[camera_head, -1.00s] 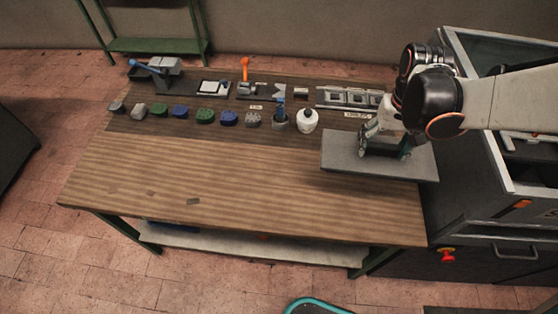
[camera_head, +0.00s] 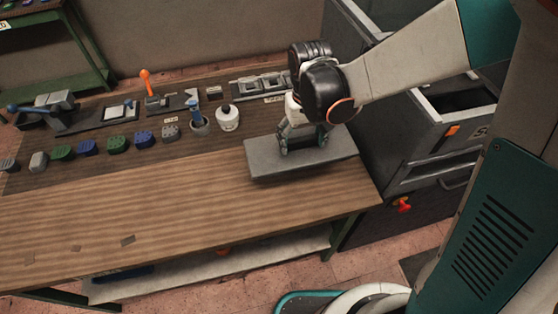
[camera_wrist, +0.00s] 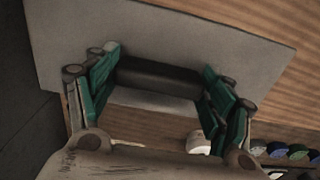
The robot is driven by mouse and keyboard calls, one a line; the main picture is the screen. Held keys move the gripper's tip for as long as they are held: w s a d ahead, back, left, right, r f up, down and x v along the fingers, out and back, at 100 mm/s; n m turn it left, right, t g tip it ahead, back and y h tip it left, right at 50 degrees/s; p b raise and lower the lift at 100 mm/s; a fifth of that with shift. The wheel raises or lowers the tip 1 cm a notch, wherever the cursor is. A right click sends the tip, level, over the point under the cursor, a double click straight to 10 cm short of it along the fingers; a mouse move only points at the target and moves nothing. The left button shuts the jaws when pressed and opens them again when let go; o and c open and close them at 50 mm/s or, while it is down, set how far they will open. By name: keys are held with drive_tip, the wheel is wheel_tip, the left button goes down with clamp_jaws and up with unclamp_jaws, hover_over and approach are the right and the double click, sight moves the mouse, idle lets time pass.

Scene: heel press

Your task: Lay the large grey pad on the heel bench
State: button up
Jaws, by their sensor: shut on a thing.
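The large grey pad (camera_head: 262,162) is a flat slab over the right end of the wooden bench (camera_head: 150,220). My gripper (camera_head: 304,146) is above it, shut on a dark bar-like grip (camera_wrist: 158,78) at the pad's middle. The wrist view shows the green fingers at both ends of this bar, with the pad (camera_wrist: 215,42) spread behind it. The pad looks about level. Whether its underside touches the bench or hangs just above it, I cannot tell.
Several small blocks and fixtures line the bench's back. A grey cabinet (camera_head: 410,130) stands close on the right. The bench's front middle is clear.

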drive_tip(key=shift+f+b, duration=2.85)
drive_tip(key=shift+f, duration=1.8)
drive_tip(key=shift+f, duration=0.15)
drive_tip(key=o, duration=2.1)
wheel_tip(320, 180, up, 12)
drive_tip(key=p, duration=0.4)
drive_tip(key=shift+r, duration=0.2)
